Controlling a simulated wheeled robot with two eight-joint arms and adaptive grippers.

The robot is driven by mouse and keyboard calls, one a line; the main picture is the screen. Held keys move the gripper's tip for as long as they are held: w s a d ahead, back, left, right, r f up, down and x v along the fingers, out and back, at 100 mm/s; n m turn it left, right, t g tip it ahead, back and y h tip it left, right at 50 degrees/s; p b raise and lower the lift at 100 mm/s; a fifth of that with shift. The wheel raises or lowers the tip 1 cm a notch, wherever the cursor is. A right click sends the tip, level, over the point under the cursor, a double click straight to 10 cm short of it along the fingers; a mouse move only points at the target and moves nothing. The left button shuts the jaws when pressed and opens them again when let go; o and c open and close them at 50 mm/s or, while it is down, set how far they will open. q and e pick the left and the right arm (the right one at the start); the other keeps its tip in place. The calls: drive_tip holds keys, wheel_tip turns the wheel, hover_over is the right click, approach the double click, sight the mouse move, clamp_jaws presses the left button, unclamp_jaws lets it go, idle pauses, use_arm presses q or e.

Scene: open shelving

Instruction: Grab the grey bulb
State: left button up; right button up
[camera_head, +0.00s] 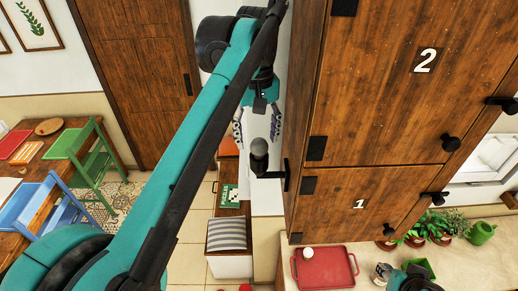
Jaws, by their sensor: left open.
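The grey bulb (259,149) stands upright on a dark wall fixture (272,175) fixed to the side of the wooden cabinet. My left gripper (257,126) hangs just above the bulb, pointing down. It is open, with one finger to the left of the bulb's top and one to the right. I cannot tell whether either finger touches the bulb. Part of my right arm (418,284) shows at the bottom edge. Its fingers cannot be made out clearly.
The wooden cabinet (385,110) with black knobs stands close on the right. Below are a red tray (325,281) and several potted plants (428,228). A striped cushion (227,234) lies on a bench. A table with coloured chairs (92,165) is at left.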

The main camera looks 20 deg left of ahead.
sight(259, 139)
use_arm(q)
drive_tip(key=f, duration=0.1)
drive_tip(key=w+f, duration=0.1)
drive_tip(key=shift+w+f, duration=0.1)
drive_tip(key=shift+f, duration=0.65)
drive_tip(key=shift+s, duration=0.35)
drive_tip(key=shift+w, duration=0.2)
drive_tip(key=c, duration=1.2)
drive_tip(key=shift+s, duration=0.1)
